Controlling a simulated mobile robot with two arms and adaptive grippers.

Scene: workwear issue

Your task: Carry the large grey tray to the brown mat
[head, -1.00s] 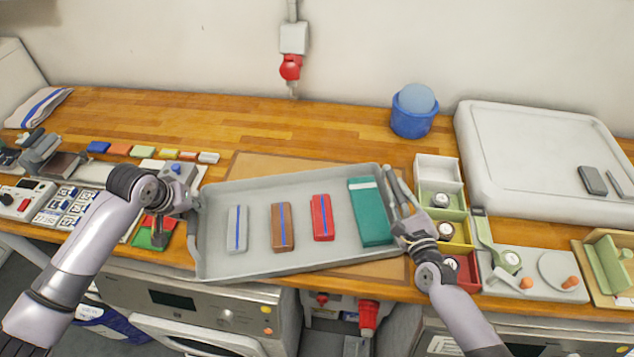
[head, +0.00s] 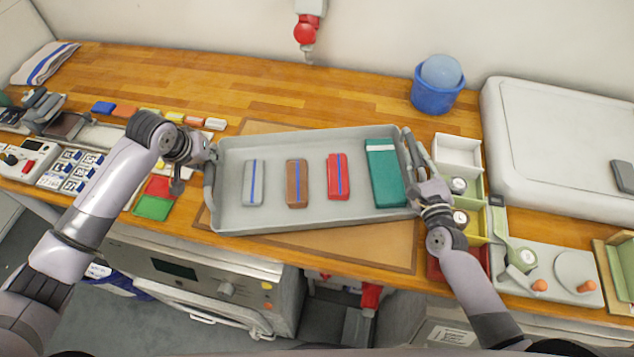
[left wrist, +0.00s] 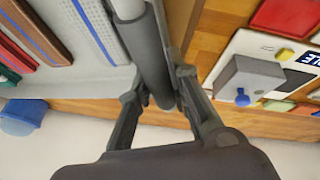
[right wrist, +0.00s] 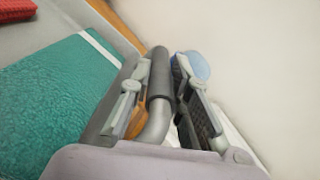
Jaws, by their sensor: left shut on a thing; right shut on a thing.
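The large grey tray (head: 320,213) is over the brown mat (head: 355,250) in the head view, covering much of it. Whether it touches the mat I cannot tell. In the tray lie a grey item (head: 254,183), a brown item (head: 297,183), a red item (head: 338,176) and a teal item (head: 385,175). My left gripper (head: 207,158) is shut on the tray's left handle, seen in the left wrist view (left wrist: 150,65). My right gripper (head: 415,188) is shut on its right handle, seen in the right wrist view (right wrist: 159,85).
Small open bins (head: 458,152) stand close to the right gripper. A blue bucket (head: 437,92) and a large pale lid-like box (head: 560,150) are at the back right. Coloured blocks (head: 152,114) lie at the left. The back middle counter is clear.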

